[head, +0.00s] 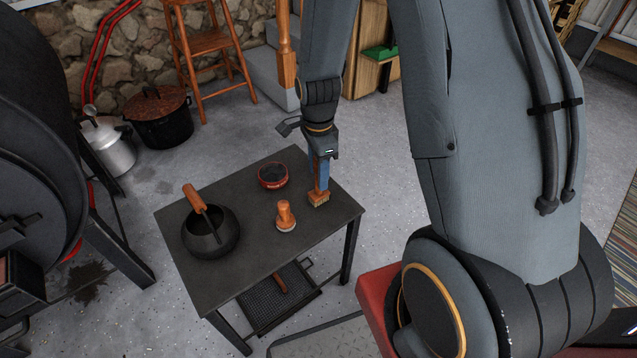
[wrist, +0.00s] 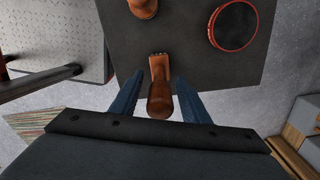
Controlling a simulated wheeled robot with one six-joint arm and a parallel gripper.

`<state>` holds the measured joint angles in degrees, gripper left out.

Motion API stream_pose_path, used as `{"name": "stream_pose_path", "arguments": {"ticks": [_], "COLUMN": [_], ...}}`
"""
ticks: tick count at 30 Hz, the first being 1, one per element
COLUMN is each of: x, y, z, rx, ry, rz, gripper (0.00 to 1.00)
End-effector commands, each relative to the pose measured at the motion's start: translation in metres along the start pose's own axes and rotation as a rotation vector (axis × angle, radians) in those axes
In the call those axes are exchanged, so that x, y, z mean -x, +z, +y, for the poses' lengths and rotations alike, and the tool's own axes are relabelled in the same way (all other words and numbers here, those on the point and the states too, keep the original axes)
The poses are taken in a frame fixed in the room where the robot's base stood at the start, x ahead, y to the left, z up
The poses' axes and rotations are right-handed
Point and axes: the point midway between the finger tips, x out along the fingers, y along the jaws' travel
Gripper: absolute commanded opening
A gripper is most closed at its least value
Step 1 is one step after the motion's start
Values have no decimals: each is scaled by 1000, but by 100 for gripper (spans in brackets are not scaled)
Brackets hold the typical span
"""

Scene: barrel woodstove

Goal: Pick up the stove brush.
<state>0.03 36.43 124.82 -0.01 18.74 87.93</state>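The stove brush (head: 319,199), with a wooden handle and pale bristles, stands near the right corner of the dark table. In the wrist view its handle (wrist: 160,98) points up towards me. My gripper (head: 319,178) is above the table at the brush, pointing down. Its two blue fingers (wrist: 159,90) are apart, one on each side of the handle. A gap shows between each finger and the handle. In the head view the fingers hide most of the handle.
On the table (head: 242,270) are a black pot (head: 211,236) with a wooden-handled tool, a round tin (head: 273,176) with a red rim, and a wooden-knobbed item (head: 286,216) close left of the brush. A stove (head: 35,130) stands at the left.

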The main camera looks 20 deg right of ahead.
Motion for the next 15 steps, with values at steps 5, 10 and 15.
{"name": "stream_pose_path", "arguments": {"ticks": [5, 10, 15], "x": [0, 0, 3], "y": [0, 0, 0], "z": [0, 0, 0], "rx": [0, 0, 0], "ry": [0, 0, -1], "rz": [0, 0, 0], "gripper": [11, 0, 0]}}
